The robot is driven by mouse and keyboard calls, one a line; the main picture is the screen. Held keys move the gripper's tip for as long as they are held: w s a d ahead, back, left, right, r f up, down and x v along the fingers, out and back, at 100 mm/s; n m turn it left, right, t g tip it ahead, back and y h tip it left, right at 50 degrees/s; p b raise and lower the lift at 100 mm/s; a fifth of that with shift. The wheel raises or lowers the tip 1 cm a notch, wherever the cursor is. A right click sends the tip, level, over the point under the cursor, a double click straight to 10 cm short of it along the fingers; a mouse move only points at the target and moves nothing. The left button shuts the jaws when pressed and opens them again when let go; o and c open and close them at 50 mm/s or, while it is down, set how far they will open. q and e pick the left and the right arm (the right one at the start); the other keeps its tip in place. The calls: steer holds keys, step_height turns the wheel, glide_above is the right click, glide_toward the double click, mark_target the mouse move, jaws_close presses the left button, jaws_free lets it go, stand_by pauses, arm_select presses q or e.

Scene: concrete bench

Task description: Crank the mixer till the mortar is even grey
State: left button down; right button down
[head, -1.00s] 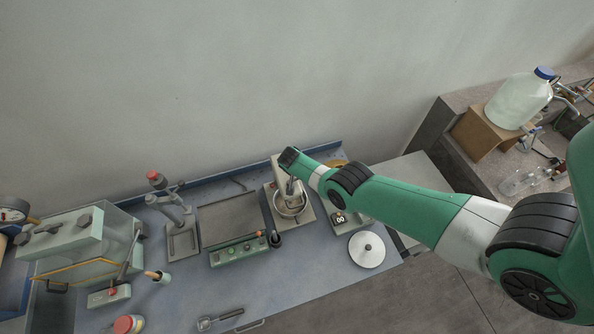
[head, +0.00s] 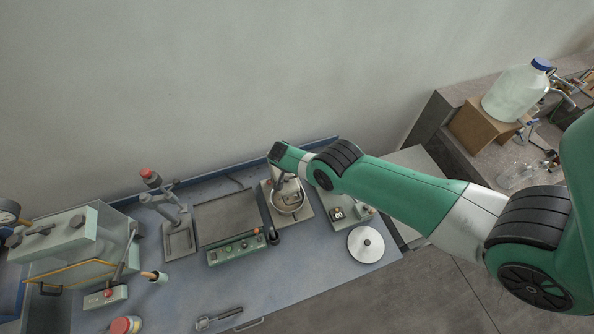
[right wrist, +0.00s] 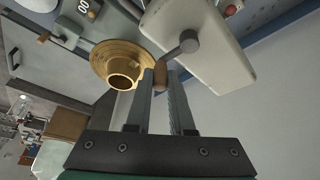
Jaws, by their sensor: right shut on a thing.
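The mixer shows in the head view with its steel bowl (head: 288,199) on a pale base, partly covered by my right arm. The mortar inside is too small to make out. In the right wrist view the mixer's pale housing (right wrist: 205,38) carries a grey crank hub (right wrist: 188,41) with a short arm and a brown wooden knob (right wrist: 160,80). My right gripper (right wrist: 161,76) is shut on that knob. My left gripper is not in view.
A green control box (head: 236,249), a round white lid (head: 366,244) and a small display unit (head: 340,212) stand around the mixer.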

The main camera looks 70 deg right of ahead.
steer(key=c, duration=0.8)
jaws_free()
